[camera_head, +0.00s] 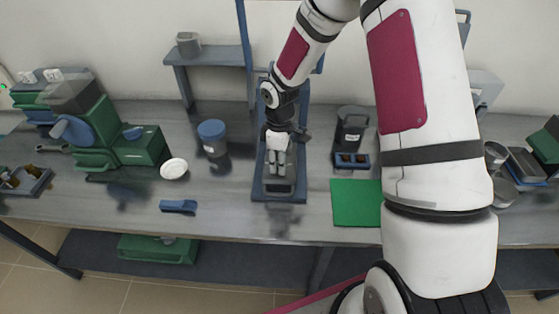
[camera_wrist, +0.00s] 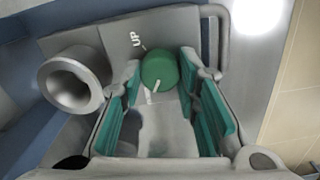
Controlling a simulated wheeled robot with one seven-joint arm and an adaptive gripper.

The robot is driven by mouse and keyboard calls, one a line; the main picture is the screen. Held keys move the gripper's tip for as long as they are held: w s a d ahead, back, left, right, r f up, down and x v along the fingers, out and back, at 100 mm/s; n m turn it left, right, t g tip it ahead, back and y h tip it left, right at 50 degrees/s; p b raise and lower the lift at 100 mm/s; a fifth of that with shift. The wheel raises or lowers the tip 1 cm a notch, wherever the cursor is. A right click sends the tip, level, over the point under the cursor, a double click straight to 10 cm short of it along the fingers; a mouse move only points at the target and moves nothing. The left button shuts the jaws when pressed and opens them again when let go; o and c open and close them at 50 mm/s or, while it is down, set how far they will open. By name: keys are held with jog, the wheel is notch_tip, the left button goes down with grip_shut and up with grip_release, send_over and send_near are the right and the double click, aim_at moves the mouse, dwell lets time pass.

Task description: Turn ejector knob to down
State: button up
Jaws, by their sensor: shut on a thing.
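The ejector knob (camera_wrist: 160,70) is a round green knob in the wrist view, with a white mark on its lower edge. The word "UP" is printed on the grey panel (camera_wrist: 95,35) beside it, toward the upper left. My gripper (camera_wrist: 160,80) has its teal-padded fingers on either side of the knob, shut on it. In the head view my gripper (camera_head: 279,172) points down over the blue-framed device (camera_head: 298,190) on the bench. The knob is hidden there behind my gripper.
A grey hollow cylinder (camera_wrist: 75,80) stands close left of the knob in the wrist view. On the bench are a blue-lidded jar (camera_head: 212,137), white dish (camera_head: 174,168), blue piece (camera_head: 178,206), green mat (camera_head: 355,203) and green machine (camera_head: 140,148). Bare bench lies in front.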

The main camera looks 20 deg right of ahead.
jog(key=o, duration=1.2)
notch_tip(320, 180, up, 12)
jog(key=s+d+r+m+t+h, duration=0.1)
jog(key=s+r+m+t+h, duration=0.15)
jog(key=s+r+m, duration=0.75)
jog(key=s+r+t, duration=0.1)
jog(key=s+r, duration=0.2)
jog(key=s, duration=0.2)
jog(key=s+r+m+t+y, duration=0.1)
jog(key=s+r, duration=0.3)
jog(key=s, duration=0.1)
jog(key=s+a+r+t+y, duration=0.1)
jog(key=s+r, duration=0.3)
jog(key=s, duration=0.1)
jog(key=shift+s+r+y, duration=0.2)
jog(key=shift+s+y, duration=0.05)
jog(key=shift+s, duration=0.1)
